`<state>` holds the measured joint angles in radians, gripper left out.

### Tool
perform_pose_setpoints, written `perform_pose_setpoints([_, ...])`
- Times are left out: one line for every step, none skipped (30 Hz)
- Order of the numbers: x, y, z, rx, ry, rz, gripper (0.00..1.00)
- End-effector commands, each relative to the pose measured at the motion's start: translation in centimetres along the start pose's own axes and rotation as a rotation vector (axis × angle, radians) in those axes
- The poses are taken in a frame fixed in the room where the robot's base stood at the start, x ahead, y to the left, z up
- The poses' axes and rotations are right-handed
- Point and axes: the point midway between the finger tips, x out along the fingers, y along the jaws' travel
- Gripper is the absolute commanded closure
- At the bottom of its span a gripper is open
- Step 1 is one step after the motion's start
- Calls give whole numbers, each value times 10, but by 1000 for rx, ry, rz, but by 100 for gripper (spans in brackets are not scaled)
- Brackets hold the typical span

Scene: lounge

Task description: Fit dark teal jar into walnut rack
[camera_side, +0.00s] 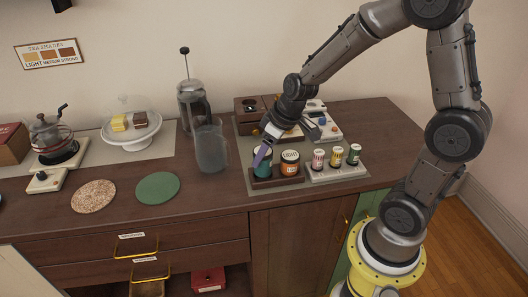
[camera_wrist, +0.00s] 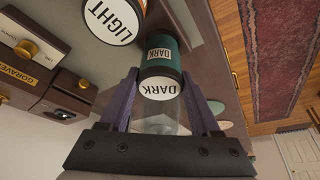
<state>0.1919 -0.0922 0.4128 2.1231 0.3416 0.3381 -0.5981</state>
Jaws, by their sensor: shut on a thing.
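The dark teal jar (camera_side: 256,162) is held upright, or nearly so, at the left end of the walnut rack (camera_side: 262,184). My gripper (camera_side: 262,153) is shut on it from above, with one purple finger across its front in the side view. In the wrist view the dark teal jar (camera_wrist: 162,52), with DARK on its lid and side, sits between the two purple fingers. I cannot tell whether its base is seated in the rack or just above it. An orange jar marked LIGHT (camera_side: 290,164) stands in the rack beside it; its lid (camera_wrist: 112,20) shows in the wrist view.
A pale rack (camera_side: 338,174) with several small jars stands right of the walnut rack. A clear pitcher (camera_side: 211,150) and a French press (camera_side: 192,105) stand to the left. A wooden box with drawers (camera_side: 251,117) is behind. The counter's front edge is close.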

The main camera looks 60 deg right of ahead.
Motion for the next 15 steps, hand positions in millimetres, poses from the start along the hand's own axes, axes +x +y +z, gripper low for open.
perform_pose_setpoints([0, 0, 0, 0, 1, 0, 100])
perform_pose_setpoints([0, 0, 0, 0, 1, 0, 100])
perform_pose_setpoints([0, 0, 0, 0, 1, 0, 100])
perform_pose_setpoints([0, 0, 0, 0, 1, 0, 100])
perform_pose_setpoints([1, 0, 0, 0, 1, 0, 100])
perform_pose_setpoints([1, 0, 0, 0, 1, 0, 100])
perform_pose_setpoints([2, 0, 0, 0, 1, -1, 100])
perform_pose_setpoints([3, 0, 1, 0, 1, -1, 100])
perform_pose_setpoints([4, 0, 1, 1, 1, -1, 100])
perform_pose_setpoints([4, 0, 1, 1, 1, -2, 100])
perform_pose_setpoints([5, 0, 2, 1, 1, -2, 100])
perform_pose_setpoints([6, 0, 2, 1, 1, -2, 100])
perform_pose_setpoints([6, 0, 2, 1, 1, -2, 100])
perform_pose_setpoints([7, 0, 2, 0, 1, -1, 100])
perform_pose_setpoints([8, 0, 2, 0, 2, -1, 100])
